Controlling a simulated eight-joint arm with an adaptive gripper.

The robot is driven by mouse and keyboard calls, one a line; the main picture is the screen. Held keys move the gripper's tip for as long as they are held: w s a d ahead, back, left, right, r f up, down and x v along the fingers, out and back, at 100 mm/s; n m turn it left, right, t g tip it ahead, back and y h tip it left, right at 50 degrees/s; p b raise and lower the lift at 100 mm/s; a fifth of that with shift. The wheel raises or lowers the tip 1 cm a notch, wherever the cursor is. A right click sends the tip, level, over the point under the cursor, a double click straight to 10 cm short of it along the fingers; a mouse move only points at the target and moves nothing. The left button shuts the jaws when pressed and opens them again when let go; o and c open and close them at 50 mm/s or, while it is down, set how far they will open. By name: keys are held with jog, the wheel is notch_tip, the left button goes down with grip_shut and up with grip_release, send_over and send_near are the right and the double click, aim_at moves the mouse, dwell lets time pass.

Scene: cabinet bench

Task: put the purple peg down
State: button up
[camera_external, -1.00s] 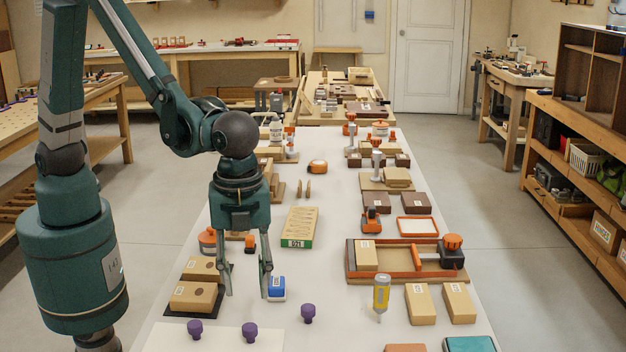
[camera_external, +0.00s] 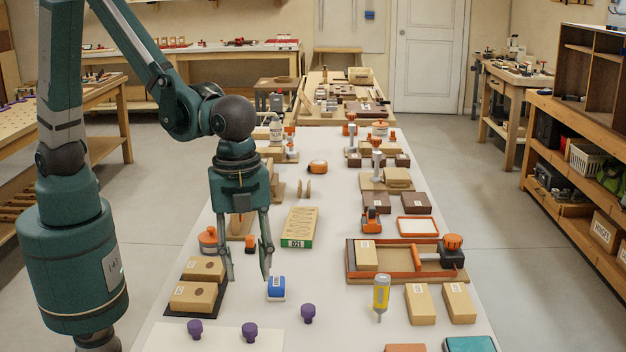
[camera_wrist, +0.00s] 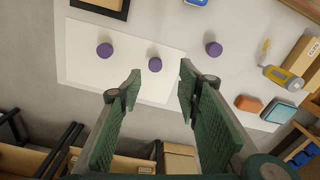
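Three purple pegs stand near the front of the white bench. In the external view, one purple peg (camera_external: 195,329) and a second purple peg (camera_external: 249,332) are on a white sheet (camera_external: 216,342). A third purple peg (camera_external: 308,313) stands on the bench to the right of the sheet. The wrist view shows the same pegs, the left one (camera_wrist: 105,50), the middle one (camera_wrist: 155,64) and the right one (camera_wrist: 214,48). My gripper (camera_external: 247,279) is open above the bench, behind the pegs. Nothing is between its fingers, which also show in the wrist view (camera_wrist: 158,85).
Two tan blocks on a dark board (camera_external: 211,303) lie left of my gripper. A blue block (camera_external: 276,288) is close to the right finger. A yellow screwdriver (camera_external: 381,296) stands to the right. A green-edged wooden box (camera_external: 299,228) lies behind. Bench around the third peg is clear.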

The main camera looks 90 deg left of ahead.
jog(key=s+a+r+n+t, duration=0.2)
jog(key=s+a+r+n, duration=0.15)
jog(key=a+r, duration=0.4)
jog(key=s+a+r+n+t, duration=0.15)
jog(key=a+r+n, duration=0.3)
jog(key=a, duration=0.65)
jog(key=s+a+r+n+t, duration=0.3)
jog(key=s+a+n, duration=0.3)
jog(key=s+a, duration=0.6)
jog(key=a+r, duration=0.1)
jog(key=a, duration=0.1)
jog(key=shift+a+r+n, duration=0.15)
jog(key=shift+a+n, duration=0.15)
jog(key=shift+n, duration=0.1)
